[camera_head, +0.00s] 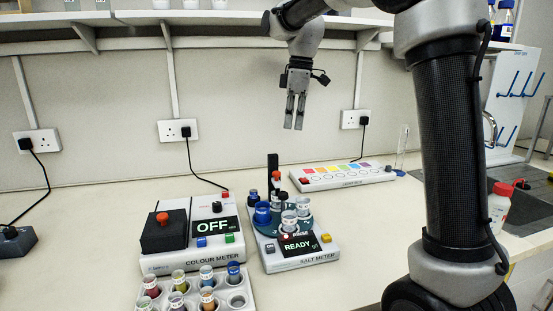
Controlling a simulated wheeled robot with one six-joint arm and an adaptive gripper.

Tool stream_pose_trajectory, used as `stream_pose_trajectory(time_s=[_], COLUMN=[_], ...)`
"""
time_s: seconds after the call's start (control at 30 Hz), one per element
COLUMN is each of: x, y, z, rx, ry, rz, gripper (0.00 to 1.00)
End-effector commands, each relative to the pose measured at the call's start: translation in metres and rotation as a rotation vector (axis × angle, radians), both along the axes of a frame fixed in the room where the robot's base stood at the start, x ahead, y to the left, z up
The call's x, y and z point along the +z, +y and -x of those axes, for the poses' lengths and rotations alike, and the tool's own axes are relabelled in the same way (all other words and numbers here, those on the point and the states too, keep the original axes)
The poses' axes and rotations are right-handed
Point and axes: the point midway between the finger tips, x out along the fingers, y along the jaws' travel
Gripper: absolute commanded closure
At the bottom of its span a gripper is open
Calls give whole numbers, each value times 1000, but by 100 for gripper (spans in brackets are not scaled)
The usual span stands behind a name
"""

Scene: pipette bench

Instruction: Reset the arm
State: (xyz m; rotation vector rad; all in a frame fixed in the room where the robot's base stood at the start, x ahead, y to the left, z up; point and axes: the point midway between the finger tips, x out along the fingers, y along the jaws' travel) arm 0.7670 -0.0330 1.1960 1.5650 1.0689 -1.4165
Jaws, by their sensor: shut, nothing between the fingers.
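My gripper (294,111) hangs in the air above the back of the bench, fingers pointing down. Its fingers are close together and hold nothing. It is well above the salt meter (298,259) and apart from everything on the bench. My arm reaches in from the right and bends over at the top of the picture, where part of it is cut off.
A colour meter (190,262) reading OFF stands left of the salt meter, which reads READY. A colour-patch panel (345,177) lies behind. Shelves (140,19) run above. Bench centre right is clear.

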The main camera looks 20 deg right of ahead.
Motion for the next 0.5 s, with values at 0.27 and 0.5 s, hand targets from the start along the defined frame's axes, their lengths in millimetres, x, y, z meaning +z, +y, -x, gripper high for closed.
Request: stream_pose_trajectory(time_s=[0.27,0.5], x=[-1,-49], y=[1,-21], z=[-6,47], rx=[-146,-569], ry=[-12,29], rz=[-9,5], gripper=[100,100])
